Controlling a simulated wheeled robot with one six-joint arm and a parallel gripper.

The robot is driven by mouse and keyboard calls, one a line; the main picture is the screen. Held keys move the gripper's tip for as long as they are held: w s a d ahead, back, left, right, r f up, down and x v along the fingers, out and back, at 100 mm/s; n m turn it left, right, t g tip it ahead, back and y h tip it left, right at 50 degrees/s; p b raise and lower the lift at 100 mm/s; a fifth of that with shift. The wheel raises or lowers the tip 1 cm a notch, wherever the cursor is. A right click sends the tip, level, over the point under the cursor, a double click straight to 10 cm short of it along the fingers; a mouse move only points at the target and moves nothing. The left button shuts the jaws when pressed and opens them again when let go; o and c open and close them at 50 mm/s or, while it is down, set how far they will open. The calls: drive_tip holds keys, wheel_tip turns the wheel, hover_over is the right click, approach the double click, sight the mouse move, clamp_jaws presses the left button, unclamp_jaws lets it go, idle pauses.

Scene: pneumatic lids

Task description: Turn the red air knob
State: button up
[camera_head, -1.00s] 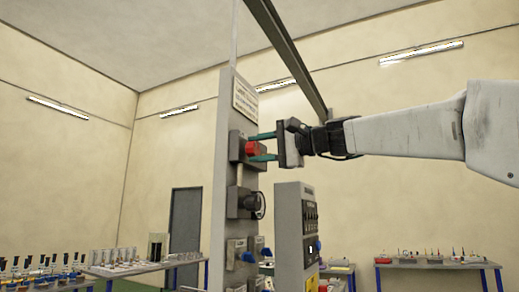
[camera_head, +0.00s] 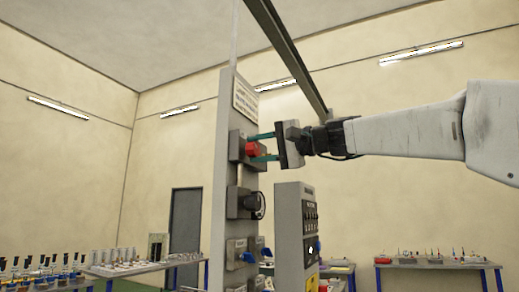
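The red air knob (camera_head: 252,149) sits on a dark block (camera_head: 236,146) high on a tall grey panel (camera_head: 222,130). My gripper (camera_head: 263,147) reaches in from the right, level with the knob. Its two green fingers are apart, one above the red knob and one below it. The fingers are around the knob; I cannot tell whether they touch it. My white arm extends to the right edge of the view.
A black round fitting (camera_head: 256,205) and a blue knob (camera_head: 249,257) are lower on the panel. A grey control box (camera_head: 290,230) stands right of the panel. A sign (camera_head: 245,98) is above. Tables with small items line the back.

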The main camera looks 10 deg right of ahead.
drive_tip(key=o, duration=0.4)
drive_tip(key=v, duration=0.7)
drive_tip(key=shift+s+d, duration=0.25)
drive_tip(key=shift+d, duration=0.05)
